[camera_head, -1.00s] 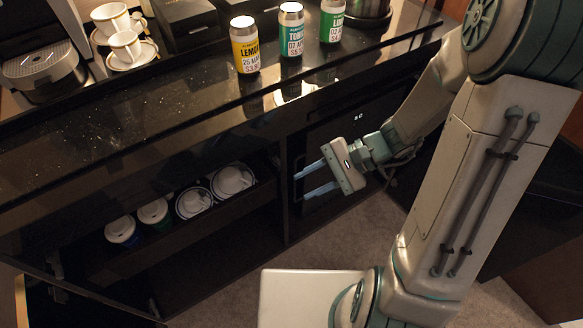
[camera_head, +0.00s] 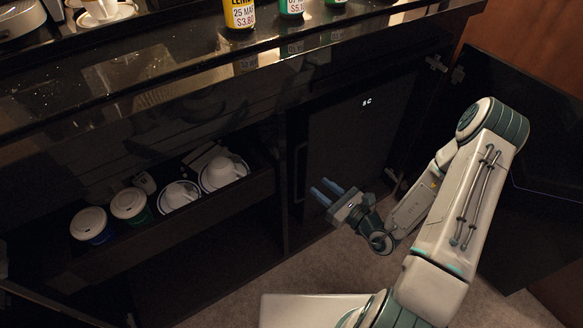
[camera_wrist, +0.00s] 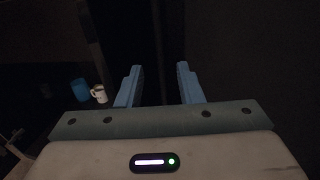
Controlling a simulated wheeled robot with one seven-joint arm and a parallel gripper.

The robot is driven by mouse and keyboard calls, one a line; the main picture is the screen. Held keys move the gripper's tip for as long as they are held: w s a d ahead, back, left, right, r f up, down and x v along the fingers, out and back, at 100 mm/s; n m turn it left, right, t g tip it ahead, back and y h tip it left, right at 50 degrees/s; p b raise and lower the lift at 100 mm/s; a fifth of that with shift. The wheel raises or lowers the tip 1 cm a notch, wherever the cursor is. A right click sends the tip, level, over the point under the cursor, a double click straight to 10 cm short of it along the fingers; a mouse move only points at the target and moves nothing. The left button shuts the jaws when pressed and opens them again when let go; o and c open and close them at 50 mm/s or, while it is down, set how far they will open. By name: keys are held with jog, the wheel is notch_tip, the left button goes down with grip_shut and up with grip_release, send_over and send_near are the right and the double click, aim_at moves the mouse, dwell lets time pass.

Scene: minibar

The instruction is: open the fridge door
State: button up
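The fridge door (camera_head: 352,140) is a dark, shut panel with a small lit display, set in the cabinet right of the drawer. A dark vertical handle (camera_head: 299,172) seems to run along its left edge. My gripper (camera_head: 326,192) is in front of the lower part of the door, a little right of the handle, its fingers pointing up and left. In the wrist view, the two blue fingers (camera_wrist: 158,85) are apart with nothing between them. A dark vertical edge shows beyond them; whether they touch anything is unclear.
An open drawer (camera_head: 180,222) left of the fridge holds lidded cups (camera_head: 129,204) and white cups on saucers (camera_head: 222,173). A cabinet door (camera_head: 530,150) stands swung open at the right. Cans (camera_head: 240,12) stand on the counter above. The carpet (camera_head: 262,285) in front is clear.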

jog(key=b+x, duration=0.3)
jog(key=x, duration=1)
jog(key=shift+w+a, duration=0.15)
jog(key=shift+a, duration=0.05)
grip_shut()
